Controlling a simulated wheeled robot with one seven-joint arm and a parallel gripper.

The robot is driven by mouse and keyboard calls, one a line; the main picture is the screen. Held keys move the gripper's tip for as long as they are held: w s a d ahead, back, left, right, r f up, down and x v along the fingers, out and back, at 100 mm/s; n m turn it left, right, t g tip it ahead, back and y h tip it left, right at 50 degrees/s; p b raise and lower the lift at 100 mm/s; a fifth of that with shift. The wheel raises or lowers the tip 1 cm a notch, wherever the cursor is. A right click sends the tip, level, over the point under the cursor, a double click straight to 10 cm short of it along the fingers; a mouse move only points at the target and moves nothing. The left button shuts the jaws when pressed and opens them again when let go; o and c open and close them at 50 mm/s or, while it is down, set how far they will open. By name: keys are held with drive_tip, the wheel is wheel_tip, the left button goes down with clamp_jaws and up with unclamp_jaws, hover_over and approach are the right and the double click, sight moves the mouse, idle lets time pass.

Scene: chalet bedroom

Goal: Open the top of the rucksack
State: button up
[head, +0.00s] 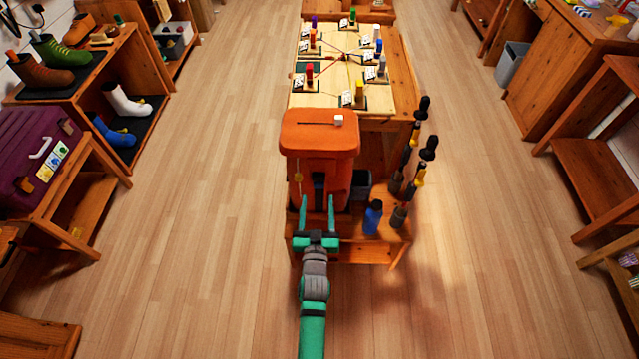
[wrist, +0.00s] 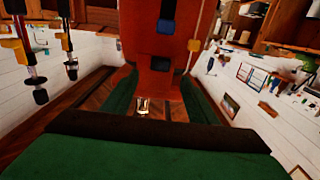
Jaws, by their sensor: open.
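The orange rucksack (head: 300,168) stands upright on a low wooden bench in the head view. Its flat lid (head: 310,142) lies over the top, with a small white block and a dark slit on it. A dark strap with a buckle (head: 319,180) runs down its front. My green gripper (head: 317,205) is open in front of the rucksack, low on its near face, with nothing seen between its fingers.
A blue bottle (head: 373,217) and trekking poles (head: 408,175) stand right of the rucksack on the bench (head: 375,253). Behind is a table (head: 325,98) with cards and coloured pegs. A purple case (head: 30,160) and boots sit at left. Floor is clear on both sides.

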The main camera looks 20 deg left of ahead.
sight(318, 179)
drive_tip(key=x, duration=0.8)
drive_tip(key=shift+a, duration=0.1)
clamp_jaws()
